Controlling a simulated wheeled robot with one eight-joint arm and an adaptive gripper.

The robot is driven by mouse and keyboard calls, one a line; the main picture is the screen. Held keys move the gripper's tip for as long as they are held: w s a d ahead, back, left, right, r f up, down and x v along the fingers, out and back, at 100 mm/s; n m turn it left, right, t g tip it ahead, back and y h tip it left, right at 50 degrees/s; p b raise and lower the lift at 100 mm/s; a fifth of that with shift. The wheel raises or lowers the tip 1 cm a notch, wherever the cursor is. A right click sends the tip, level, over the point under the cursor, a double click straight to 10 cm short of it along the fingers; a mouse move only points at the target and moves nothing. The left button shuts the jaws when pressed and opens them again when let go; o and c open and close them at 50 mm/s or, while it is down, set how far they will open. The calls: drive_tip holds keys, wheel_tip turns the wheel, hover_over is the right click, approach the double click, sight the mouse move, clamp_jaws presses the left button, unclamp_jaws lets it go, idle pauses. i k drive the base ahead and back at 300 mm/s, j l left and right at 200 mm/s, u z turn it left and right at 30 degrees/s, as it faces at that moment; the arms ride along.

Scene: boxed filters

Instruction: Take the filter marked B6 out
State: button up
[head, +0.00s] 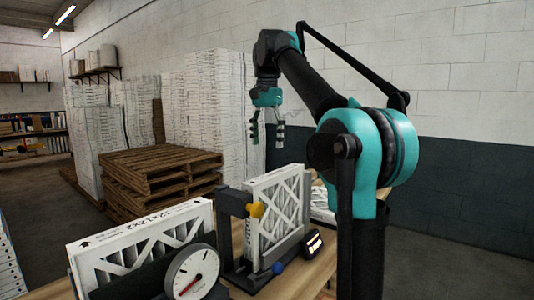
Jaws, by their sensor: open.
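I cannot make out a B6 mark on either. My gripper (267,142) hangs above and behind the middle filter, fingers pointing down, open and empty, apart from both filters.
A round dial gauge (192,273) stands before the near filter. A small lit display (314,243) and a blue knob (278,268) sit by the holder. Wooden pallets (160,165) and tall white stacks (205,105) stand behind. The air around my gripper looks clear.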

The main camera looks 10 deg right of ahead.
sight(280, 191)
drive_tip(key=k, duration=1)
